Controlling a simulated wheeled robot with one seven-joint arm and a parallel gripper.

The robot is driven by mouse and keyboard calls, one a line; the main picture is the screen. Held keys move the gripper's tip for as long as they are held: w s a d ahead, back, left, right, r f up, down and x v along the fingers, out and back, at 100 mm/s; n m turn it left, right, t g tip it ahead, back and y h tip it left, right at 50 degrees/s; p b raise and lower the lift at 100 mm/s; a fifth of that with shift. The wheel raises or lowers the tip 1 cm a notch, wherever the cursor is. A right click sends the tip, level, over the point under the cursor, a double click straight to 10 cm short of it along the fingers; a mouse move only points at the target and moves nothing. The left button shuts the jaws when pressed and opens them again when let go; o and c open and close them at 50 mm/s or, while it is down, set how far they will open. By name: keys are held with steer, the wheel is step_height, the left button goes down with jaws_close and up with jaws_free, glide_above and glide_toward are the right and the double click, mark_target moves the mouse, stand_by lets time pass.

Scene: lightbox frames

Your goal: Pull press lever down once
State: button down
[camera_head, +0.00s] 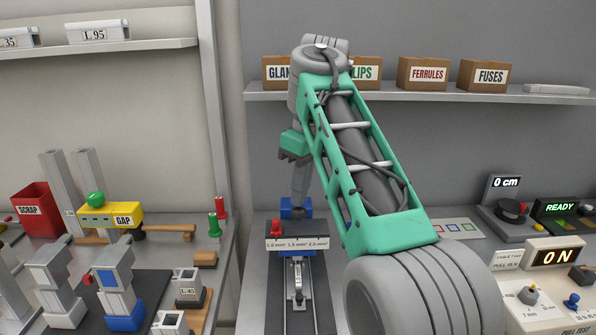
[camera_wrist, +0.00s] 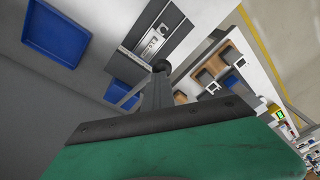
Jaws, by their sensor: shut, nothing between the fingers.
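The press (camera_head: 290,243) stands on the bench at the lower middle of the head view. It has a dark bar marked 1.0, 1.5 and 2.5 mm², a red knob on its left end and a blue part behind. My arm partly hides the area.
A yellow GAP gauge (camera_head: 112,215) and a red SCRAP bin (camera_head: 33,208) stand on the left bench. A tester showing 0 N (camera_head: 540,285) is at the right. A shelf (camera_head: 400,95) with labelled boxes runs behind. Blue trays (camera_wrist: 57,32) show in the wrist view.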

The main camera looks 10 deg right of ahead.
steer(key=shift+w+d+r+p, duration=0.15)
steer(key=shift+w+r+p, duration=0.35)
steer(key=shift+r+p, duration=0.45)
steer(key=w+r+p, duration=0.4)
steer(key=w+p, duration=0.1)
steer(key=p, duration=0.3)
steer(key=shift+d+r, duration=0.3)
steer(key=shift+d, duration=0.15)
steer(key=w+r+p, duration=0.1)
steer(key=p, duration=0.2)
steer(key=w+r+p, duration=0.2)
steer(key=p, duration=0.1)
steer(key=shift+w+d+r, duration=0.15)
steer(key=shift+d+r, duration=0.15)
steer(key=shift+d, duration=0.05)
